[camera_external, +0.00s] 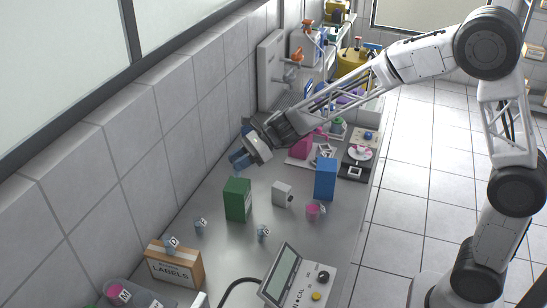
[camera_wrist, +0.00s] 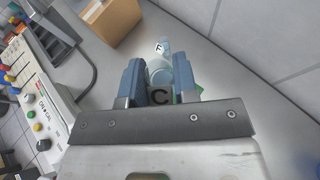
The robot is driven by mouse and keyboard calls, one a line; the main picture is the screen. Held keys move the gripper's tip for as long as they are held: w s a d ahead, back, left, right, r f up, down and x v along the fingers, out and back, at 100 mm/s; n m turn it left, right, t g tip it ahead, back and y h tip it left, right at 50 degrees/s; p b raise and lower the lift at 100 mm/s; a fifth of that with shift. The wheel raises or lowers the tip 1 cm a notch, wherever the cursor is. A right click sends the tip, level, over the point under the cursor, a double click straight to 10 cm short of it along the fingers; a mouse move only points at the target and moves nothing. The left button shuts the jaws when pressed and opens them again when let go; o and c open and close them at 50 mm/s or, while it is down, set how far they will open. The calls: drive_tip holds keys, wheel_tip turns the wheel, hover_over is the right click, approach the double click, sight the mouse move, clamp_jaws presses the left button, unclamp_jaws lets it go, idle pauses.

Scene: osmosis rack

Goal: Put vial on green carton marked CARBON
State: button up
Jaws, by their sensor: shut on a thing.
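My gripper (camera_external: 239,161) is raised above the far side of the bench, near the wall. In the wrist view its two blue fingers (camera_wrist: 160,82) are shut on a pale, translucent vial (camera_wrist: 160,70) with a dark letter C. The held vial is not clear in the external view. The green carton (camera_external: 238,200) stands upright on the bench below and in front of my gripper, apart from it. Its marking is too small to read. In the wrist view a sliver of green (camera_wrist: 200,90) shows beside the right finger.
Small vials stand on the bench (camera_external: 200,226) (camera_external: 263,233); another (camera_external: 172,243) sits on the LABELS box (camera_external: 174,265). A white box (camera_external: 282,194), blue carton (camera_external: 325,179) and pink cup (camera_external: 313,211) stand right of the green carton. An instrument (camera_external: 295,280) is in front.

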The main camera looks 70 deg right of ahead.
drive_tip(key=shift+w, duration=0.3)
drive_tip(key=shift+f, duration=0.1)
drive_tip(key=shift+f, duration=1.65)
drive_tip(key=shift+f, duration=0.15)
drive_tip(key=o, duration=0.9)
drive_tip(key=shift+s+d+r, duration=0.25)
drive_tip(key=shift+d+r, duration=0.1)
drive_tip(key=v, duration=1.1)
